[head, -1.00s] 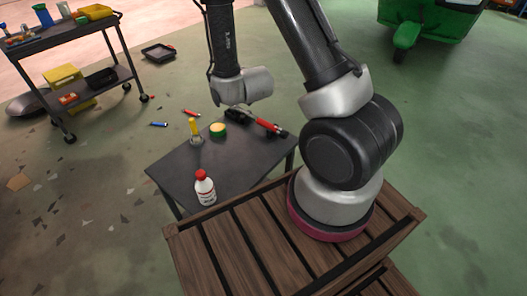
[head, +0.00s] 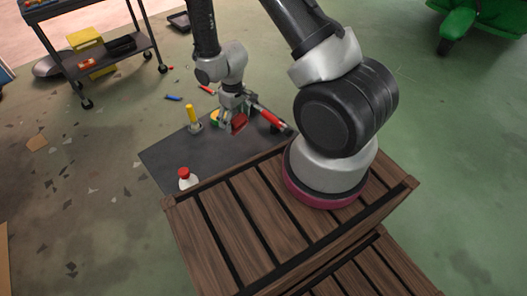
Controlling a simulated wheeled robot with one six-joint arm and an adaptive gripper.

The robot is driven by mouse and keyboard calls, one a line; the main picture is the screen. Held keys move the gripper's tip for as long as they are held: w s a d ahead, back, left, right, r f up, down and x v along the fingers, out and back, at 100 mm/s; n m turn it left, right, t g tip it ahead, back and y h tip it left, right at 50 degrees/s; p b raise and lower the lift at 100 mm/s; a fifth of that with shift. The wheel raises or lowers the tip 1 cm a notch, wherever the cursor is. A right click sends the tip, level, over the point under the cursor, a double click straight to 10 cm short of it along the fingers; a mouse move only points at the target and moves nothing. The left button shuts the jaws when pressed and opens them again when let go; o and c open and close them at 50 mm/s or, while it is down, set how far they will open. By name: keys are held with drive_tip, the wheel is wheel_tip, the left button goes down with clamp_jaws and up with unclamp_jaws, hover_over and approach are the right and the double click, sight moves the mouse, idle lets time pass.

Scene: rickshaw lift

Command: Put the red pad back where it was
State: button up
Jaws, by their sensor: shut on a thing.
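The red pad (head: 239,123) is small and dark red. It shows in the head view between the fingers of my gripper (head: 233,120), which is shut on it. Both are over the far part of the dark grey table (head: 180,160). Whether the pad touches the tabletop I cannot tell. Part of the pad is hidden by the fingers.
A yellow-handled item (head: 193,118) stands left of my gripper. A green and yellow tin (head: 215,117) is partly hidden behind it. A red-handled tool (head: 270,118) lies to its right. A red-capped white bottle (head: 186,180) stands at the near edge. The table's middle is clear.

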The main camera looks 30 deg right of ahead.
drive_tip(key=s+d+f+n+g+h, duration=0.2)
drive_tip(key=s+d+g+h, duration=0.15)
drive_tip(key=s+d, duration=0.3)
hover_over(259, 150)
drive_tip(key=shift+g+y, duration=0.35)
drive_tip(key=shift+g, duration=0.1)
wheel_tip(259, 150, down, 4)
drive_tip(key=shift+s+f, duration=0.1)
drive_tip(key=shift+s, duration=0.05)
drive_tip(key=shift+f, duration=2.45)
drive_tip(key=o, duration=1.1)
drive_tip(key=shift+r, duration=0.1)
